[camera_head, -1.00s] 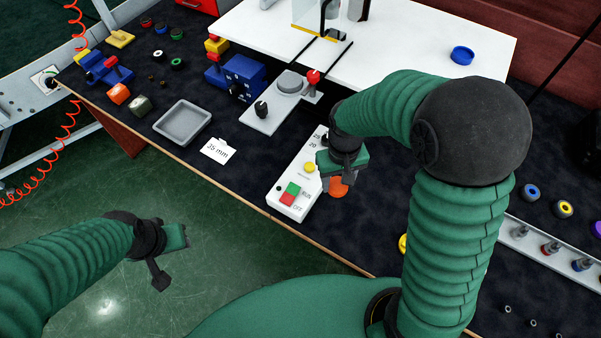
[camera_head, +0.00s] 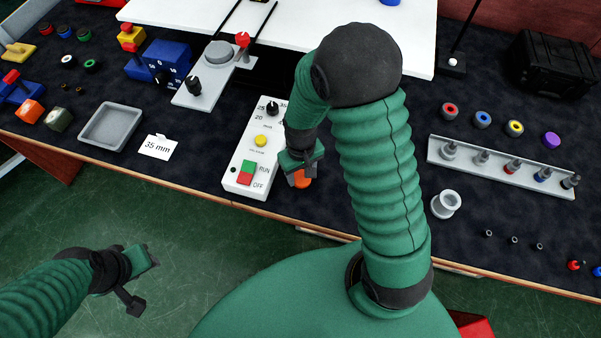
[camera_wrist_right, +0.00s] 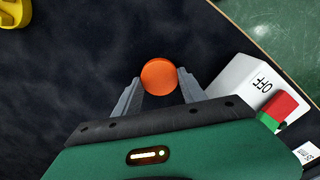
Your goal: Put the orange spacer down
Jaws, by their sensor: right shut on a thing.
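The orange spacer (camera_head: 302,179) is between the fingertips of my right gripper (camera_head: 299,171), just right of the white control box. In the right wrist view the spacer (camera_wrist_right: 159,77) shows as a round orange face between the two grey fingers of the gripper (camera_wrist_right: 158,85), which is shut on it. I cannot tell whether it touches the dark mat. My left gripper (camera_head: 145,283) hangs over the green floor at lower left, away from the bench, and its fingers are not clear.
The white control box (camera_head: 240,188) with RUN and OFF buttons stands close beside the right gripper. A grey tray (camera_head: 84,139) and a 35 mm card (camera_head: 157,147) lie left. A peg rail (camera_head: 475,166) and a white flanged part (camera_head: 446,204) lie right.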

